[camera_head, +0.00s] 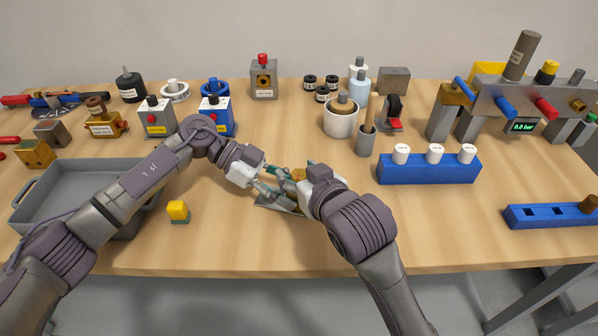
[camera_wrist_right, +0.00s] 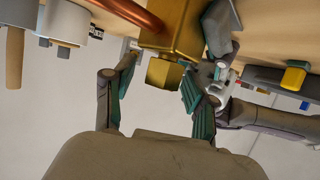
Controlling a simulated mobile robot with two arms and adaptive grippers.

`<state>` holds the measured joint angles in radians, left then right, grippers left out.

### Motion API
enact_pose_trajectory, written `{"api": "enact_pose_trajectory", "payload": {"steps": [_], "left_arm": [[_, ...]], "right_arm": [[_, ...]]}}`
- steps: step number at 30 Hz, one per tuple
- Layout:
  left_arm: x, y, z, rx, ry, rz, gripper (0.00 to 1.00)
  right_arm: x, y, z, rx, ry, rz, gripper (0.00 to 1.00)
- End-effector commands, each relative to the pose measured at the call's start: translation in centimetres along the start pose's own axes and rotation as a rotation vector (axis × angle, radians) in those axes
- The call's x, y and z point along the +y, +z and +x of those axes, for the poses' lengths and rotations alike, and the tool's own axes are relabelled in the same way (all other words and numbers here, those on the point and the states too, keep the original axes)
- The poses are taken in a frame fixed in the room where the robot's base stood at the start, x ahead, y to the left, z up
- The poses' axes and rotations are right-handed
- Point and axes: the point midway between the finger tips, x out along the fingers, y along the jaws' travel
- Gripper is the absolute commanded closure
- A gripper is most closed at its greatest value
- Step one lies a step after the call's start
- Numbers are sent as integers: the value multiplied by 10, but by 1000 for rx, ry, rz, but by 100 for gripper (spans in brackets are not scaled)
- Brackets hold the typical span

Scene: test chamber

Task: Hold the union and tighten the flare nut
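A brass fitting (camera_wrist_right: 182,20) with a square-edged brass nut (camera_wrist_right: 163,73) on its end and a copper tube (camera_wrist_right: 138,14) beside it shows in the right wrist view. In the head view, only a small brass part (camera_head: 298,174) shows between the grippers. My right gripper (camera_wrist_right: 158,78) has its fingers apart on either side of the nut, with a gap visible on the left; contact on the right is unclear.
A grey plate (camera_head: 270,203) lies under the grippers. A yellow-topped block (camera_head: 178,211) and a grey tray (camera_head: 50,216) are at left. A blue rack (camera_head: 428,171) with white caps stands at right. A white cup (camera_head: 341,121) stands behind. The front middle-right table is clear.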

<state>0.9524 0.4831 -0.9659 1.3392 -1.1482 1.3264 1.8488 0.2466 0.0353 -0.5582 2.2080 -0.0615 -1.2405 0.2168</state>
Motion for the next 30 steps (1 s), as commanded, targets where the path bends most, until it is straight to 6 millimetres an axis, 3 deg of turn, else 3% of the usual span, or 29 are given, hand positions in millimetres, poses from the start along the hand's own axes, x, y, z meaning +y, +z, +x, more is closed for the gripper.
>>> {"api": "enact_pose_trajectory", "payload": {"steps": [8,21,30], "left_arm": [[0,0,0,1,-2,0,85],[-1,0,0,0,-2,0,85],[0,0,0,0,-2,0,85]], "right_arm": [[0,-1,-6,3,-1,0,44],[0,0,-69,1,-1,0,44],[0,0,-75,0,0,0,44]]}}
